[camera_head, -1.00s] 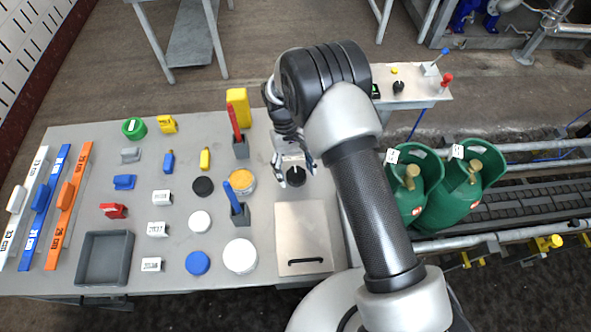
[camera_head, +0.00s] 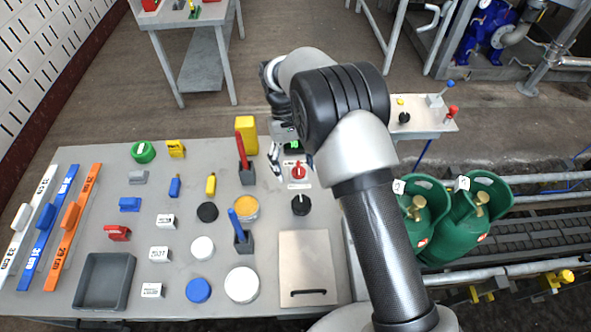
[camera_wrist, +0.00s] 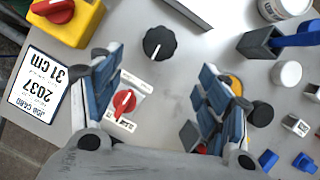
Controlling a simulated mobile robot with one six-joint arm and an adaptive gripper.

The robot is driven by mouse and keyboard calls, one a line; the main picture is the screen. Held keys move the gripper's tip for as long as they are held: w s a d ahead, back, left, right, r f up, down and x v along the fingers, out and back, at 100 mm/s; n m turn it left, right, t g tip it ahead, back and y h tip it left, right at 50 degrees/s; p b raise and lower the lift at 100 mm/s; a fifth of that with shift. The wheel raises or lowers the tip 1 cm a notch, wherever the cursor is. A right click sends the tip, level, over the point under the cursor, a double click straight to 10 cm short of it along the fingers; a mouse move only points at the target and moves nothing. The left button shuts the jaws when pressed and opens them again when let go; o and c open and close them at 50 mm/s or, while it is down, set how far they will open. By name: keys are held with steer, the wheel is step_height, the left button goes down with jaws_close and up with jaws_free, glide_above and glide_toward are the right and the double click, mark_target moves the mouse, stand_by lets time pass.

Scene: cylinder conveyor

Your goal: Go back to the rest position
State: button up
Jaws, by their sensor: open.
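My gripper (camera_head: 291,168) hangs over the back right part of the grey table in the head view, partly hidden by my own arm. In the wrist view my gripper (camera_wrist: 175,95) has its two fingers wide apart with nothing between them. A red knob (camera_wrist: 124,101) on a white plate lies beside the left finger, and a black knob (camera_wrist: 158,43) is farther ahead. In the head view the red knob (camera_head: 300,172) and the black knob (camera_head: 300,205) show just right of and below my gripper.
The table (camera_head: 75,150) carries rulers, caps, small blocks, a grey tray (camera_head: 105,281) and a lidded panel (camera_head: 305,268). Green cylinders (camera_head: 470,215) stand on the conveyor (camera_head: 540,207) at right. A yellow box with a red knob (camera_wrist: 70,20) is at the wrist view's upper left.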

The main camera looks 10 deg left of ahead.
stand_by(0.4)
steer(key=s+d+r+m+t+y, duration=0.1)
steer(key=s+d+r+m+t, duration=0.15)
steer(key=d+r, duration=0.65)
steer(key=s+d+r+m+t+y, duration=0.1)
steer(key=s+d+r, duration=0.3)
steer(key=r, duration=0.9)
steer(key=s+d+r+m+t, duration=0.1)
steer(key=s+d+t, duration=0.1)
steer(key=s+d, duration=0.3)
steer(key=s+d+r+m+t, duration=0.1)
steer(key=s+d, duration=0.5)
steer(key=s, duration=0.6)
steer(key=shift+s+d+m+t+y, duration=0.2)
steer(key=shift+s+m+t+y, duration=0.15)
steer(key=shift+m+t, duration=0.45)
steer(key=shift+r, duration=0.1)
